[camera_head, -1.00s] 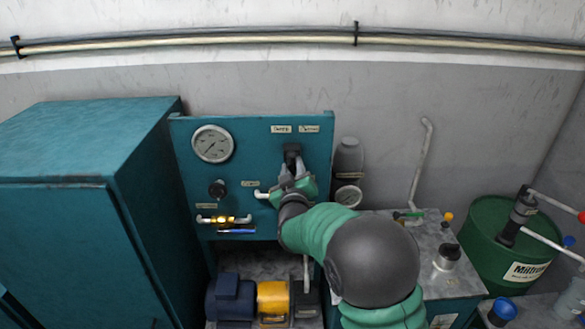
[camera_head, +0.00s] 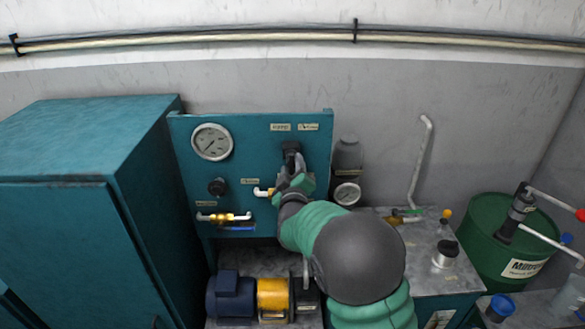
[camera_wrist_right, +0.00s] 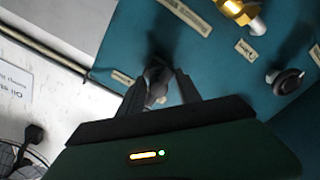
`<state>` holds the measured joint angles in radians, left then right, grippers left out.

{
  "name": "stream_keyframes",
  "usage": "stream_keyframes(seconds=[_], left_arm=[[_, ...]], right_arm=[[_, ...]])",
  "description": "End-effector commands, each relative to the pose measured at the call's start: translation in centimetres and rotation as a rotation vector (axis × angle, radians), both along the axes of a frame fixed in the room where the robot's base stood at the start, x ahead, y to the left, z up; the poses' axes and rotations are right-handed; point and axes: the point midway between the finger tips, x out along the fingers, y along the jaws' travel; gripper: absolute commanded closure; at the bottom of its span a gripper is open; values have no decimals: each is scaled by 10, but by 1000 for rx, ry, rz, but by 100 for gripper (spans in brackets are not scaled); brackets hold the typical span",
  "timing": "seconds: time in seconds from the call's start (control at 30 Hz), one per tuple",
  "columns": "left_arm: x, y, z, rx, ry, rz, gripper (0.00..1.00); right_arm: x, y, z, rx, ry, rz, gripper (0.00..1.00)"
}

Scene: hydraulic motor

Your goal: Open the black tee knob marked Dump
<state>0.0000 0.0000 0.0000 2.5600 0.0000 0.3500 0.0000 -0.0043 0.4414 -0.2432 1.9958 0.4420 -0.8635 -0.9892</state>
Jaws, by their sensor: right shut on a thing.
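A black tee knob (camera_head: 291,150) sits at the upper right of the teal panel (camera_head: 190,145), below two small labels (camera_head: 280,127) too small to read. My right gripper (camera_head: 292,168) reaches it from below and is shut on it; the gripper and hand hide part of the knob. In the right wrist view the knob (camera_wrist_right: 157,76) lies between the two dark fingers of the gripper (camera_wrist_right: 165,85). Another black knob (camera_head: 218,187), round, stands lower left on the panel. I cannot read which knob is marked Dump. My left gripper is not in view.
A pressure gauge (camera_head: 212,142) and a brass valve (camera_head: 224,217) are on the panel. A teal cabinet (camera_head: 60,230) stands left. A grey cylinder with a gauge (camera_head: 347,193) stands close right of the panel. A green drum (camera_head: 490,240) is at right.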

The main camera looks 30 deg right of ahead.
Motion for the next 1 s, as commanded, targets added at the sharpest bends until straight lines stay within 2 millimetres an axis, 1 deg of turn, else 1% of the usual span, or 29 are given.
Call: stream_keyframes(seconds=[0.03, 0.1, 0.33, 0.47, 0.57, 0.73, 0.9, 1.0], left_arm=[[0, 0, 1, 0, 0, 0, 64], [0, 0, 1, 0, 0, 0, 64], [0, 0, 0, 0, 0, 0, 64], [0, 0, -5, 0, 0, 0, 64], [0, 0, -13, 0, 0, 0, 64], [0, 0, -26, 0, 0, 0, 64], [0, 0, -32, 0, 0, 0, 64], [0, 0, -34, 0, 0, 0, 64]], right_arm=[[1, 0, 7, -10, -12, 2, 58], [1, 0, 7, -9, -13, 2, 50], [1, 0, 5, -5, -10, 1, 50], [-8, 6, 3, -3, -10, 2, 50], [-27, 18, 1, -3, -10, 3, 50], [-70, 45, 1, -2, -12, 4, 50], [-110, 69, 3, -3, -12, 4, 50], [-126, 80, 3, -4, -12, 4, 50]])
